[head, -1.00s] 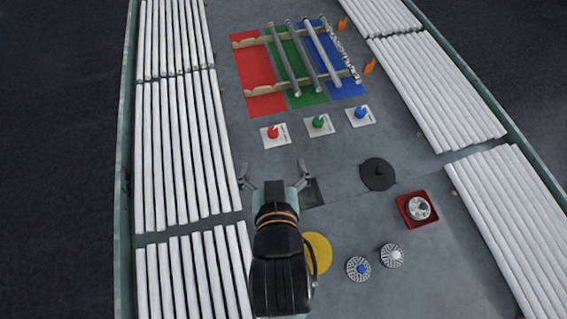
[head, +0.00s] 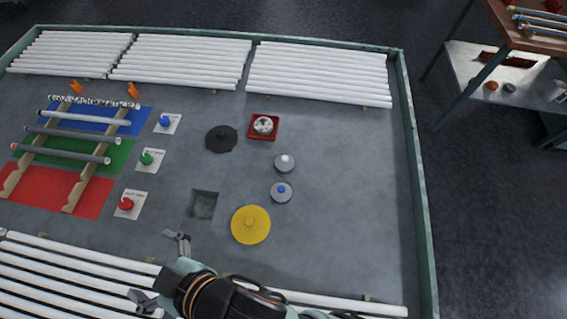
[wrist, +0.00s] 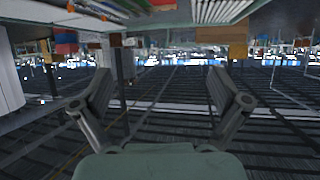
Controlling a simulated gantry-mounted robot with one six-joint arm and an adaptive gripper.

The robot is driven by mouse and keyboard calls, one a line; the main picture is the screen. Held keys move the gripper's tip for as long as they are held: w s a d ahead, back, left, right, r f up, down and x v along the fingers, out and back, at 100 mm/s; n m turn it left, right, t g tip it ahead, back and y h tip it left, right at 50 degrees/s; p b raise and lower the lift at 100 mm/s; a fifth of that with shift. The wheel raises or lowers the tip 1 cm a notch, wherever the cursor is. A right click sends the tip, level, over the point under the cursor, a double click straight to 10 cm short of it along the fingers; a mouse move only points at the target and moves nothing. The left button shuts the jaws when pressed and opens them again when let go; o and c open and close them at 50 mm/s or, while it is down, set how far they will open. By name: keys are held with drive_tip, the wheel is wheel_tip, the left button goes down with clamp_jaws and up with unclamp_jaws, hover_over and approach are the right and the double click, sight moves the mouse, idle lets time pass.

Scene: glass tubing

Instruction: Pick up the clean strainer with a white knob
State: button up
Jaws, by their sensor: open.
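A grey perforated strainer with a white knob (head: 284,162) stands on the grey table in the head view. A similar strainer with a blue knob (head: 281,192) stands just below it. Another round piece with a pale top (head: 263,125) sits in a red tray (head: 252,134); dark marks show on it. My gripper (head: 160,270) is at the bottom left of the head view, well apart from all three. Its fingers are spread and empty. The wrist view also shows the open gripper (wrist: 160,98) with nothing between its fingers; no strainer is visible there.
A yellow disc (head: 250,225), a dark square recess (head: 202,205) and a black round lid (head: 221,139) are on the table. Red, green and blue knobs on white cards stand left, beside a tube rack (head: 86,178). White tubes line both long sides. Table right of the strainers is clear.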

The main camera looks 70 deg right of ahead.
drive_tip(key=shift+o, duration=0.2)
drive_tip(key=w+d+f+m+g+h+p, duration=0.1)
drive_tip(key=w+d+f+m+g, duration=0.1)
drive_tip(key=d+f+m, duration=0.4)
drive_tip(key=w+d+f+m+g+h+p, duration=0.1)
drive_tip(key=w+d+f+m+g, duration=0.1)
drive_tip(key=d+m, duration=0.45)
drive_tip(key=w+d+f+m+g+h, duration=0.1)
drive_tip(key=w+d+f+m+g, duration=0.2)
drive_tip(key=d, duration=0.6)
drive_tip(key=m+g+y+p, duration=0.25)
drive_tip(key=m+g, duration=0.35)
drive_tip(key=m, duration=1.3)
hover_over(285, 158)
drive_tip(key=shift+y, duration=0.25)
drive_tip(key=f, duration=0.9)
drive_tip(key=shift+w+d+f, duration=0.1)
drive_tip(key=shift+w+d, duration=0.05)
drive_tip(key=shift+w, duration=0.15)
drive_tip(key=shift+s+f+b, duration=0.1)
drive_tip(key=shift+s+b, duration=0.1)
drive_tip(key=shift+b, duration=0.1)
drive_tip(key=f+b, duration=0.1)
drive_tip(key=f, duration=0.3)
drive_tip(key=f+b, duration=0.2)
drive_tip(key=f, duration=0.2)
drive_tip(key=shift+s+a, duration=0.1)
drive_tip(key=shift+a, duration=0.1)
drive_tip(key=shift+r, duration=0.1)
drive_tip(key=c, duration=1.2)
